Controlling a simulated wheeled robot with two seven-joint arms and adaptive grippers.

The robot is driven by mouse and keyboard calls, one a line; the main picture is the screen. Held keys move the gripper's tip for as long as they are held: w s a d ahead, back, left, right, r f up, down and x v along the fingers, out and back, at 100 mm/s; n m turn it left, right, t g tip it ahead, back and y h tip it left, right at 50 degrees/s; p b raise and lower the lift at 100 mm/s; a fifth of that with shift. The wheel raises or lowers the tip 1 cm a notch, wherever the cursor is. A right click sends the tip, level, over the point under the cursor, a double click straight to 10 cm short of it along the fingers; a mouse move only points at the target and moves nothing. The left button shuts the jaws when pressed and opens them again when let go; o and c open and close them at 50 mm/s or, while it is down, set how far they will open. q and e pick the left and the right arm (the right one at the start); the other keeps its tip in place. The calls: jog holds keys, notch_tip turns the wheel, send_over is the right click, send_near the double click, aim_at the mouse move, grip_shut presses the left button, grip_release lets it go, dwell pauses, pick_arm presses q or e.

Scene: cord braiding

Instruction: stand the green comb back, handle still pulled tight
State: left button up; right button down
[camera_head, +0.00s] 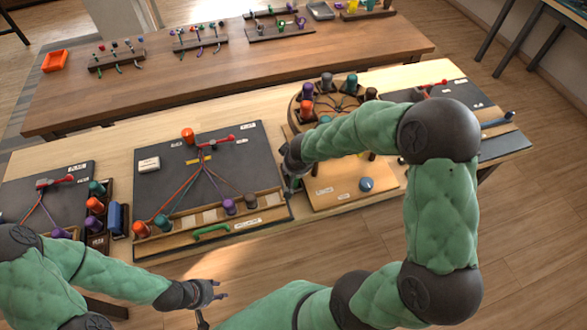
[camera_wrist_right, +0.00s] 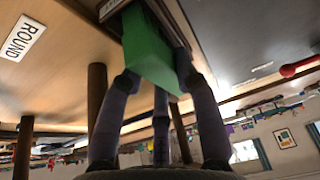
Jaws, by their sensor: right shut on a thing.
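My right gripper (camera_wrist_right: 158,95) is shut on a green block (camera_wrist_right: 152,52), apparently the green comb, its far end against a dark frame. Several cords fan from a small yellow piece (camera_head: 201,160) on that board to coloured bobbins at the front. A red handle (camera_head: 222,140) lies above the yellow piece. A curved green bar (camera_head: 211,231) is on the front ledge. My left gripper (camera_head: 220,291) is open and empty, before the table.
A second dark board with cords (camera_head: 75,172) and a blue block (camera_head: 117,219) are at the left. A round bobbin stand (camera_head: 308,93) and a wooden panel with a blue knob (camera_head: 366,184) are at the right. A back table (camera_head: 240,82) holds small racks and an orange tray (camera_head: 55,61).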

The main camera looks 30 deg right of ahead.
jog(key=c, duration=0.8)
grip_release()
jog(key=shift+c, duration=0.2)
jog(key=shift+r, duration=0.1)
jog(key=d+v, duration=0.1)
jog(key=v, duration=1)
jog(key=shift+s+a+r, duration=0.2)
jog(key=shift+a+r, duration=0.15)
jog(key=shift+a, duration=0.15)
